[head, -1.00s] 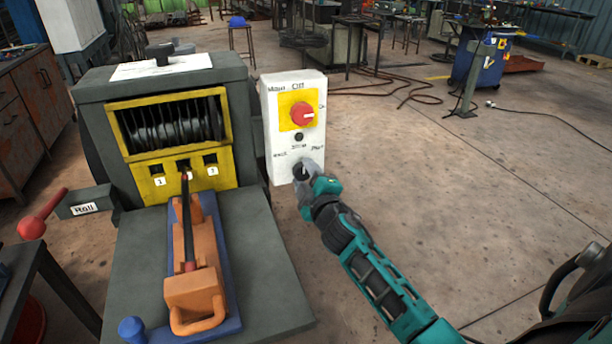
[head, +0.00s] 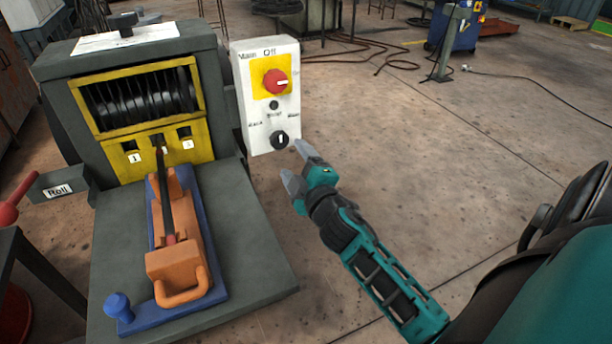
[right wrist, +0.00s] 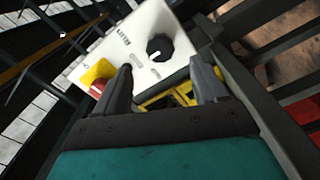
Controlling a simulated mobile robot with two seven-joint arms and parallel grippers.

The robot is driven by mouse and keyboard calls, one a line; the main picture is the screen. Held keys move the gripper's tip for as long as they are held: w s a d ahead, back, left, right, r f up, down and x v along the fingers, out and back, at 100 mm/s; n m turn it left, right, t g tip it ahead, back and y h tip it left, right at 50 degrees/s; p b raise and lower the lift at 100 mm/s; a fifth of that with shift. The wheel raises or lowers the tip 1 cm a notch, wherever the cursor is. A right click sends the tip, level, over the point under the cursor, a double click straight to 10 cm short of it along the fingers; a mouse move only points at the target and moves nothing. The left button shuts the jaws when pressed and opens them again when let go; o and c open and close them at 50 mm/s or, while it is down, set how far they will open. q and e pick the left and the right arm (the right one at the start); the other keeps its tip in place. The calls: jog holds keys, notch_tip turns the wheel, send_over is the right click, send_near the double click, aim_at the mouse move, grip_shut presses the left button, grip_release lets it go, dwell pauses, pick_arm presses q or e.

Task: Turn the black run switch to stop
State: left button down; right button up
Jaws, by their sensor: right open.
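The black run switch (head: 279,140) is a round knob low on the white control box (head: 255,125). Its white mark stands roughly upright in the head view; the small labels around it are too blurred to read surely. My right gripper (head: 294,160) is open and empty, just right of and below the knob, apart from it in the picture. In the right wrist view the knob (right wrist: 159,47) shows beyond and between the open fingertips (right wrist: 161,63). My left gripper is not in view.
A red main switch (head: 276,81) on a yellow plate sits above the knob, with a small dark button (head: 273,105) between. The grey capstan machine (head: 60,110) stands left, with an orange handled block (head: 178,265) on its bed.

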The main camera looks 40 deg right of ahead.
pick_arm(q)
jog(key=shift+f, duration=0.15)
pick_arm(e)
jog(key=shift+v, duration=2.7)
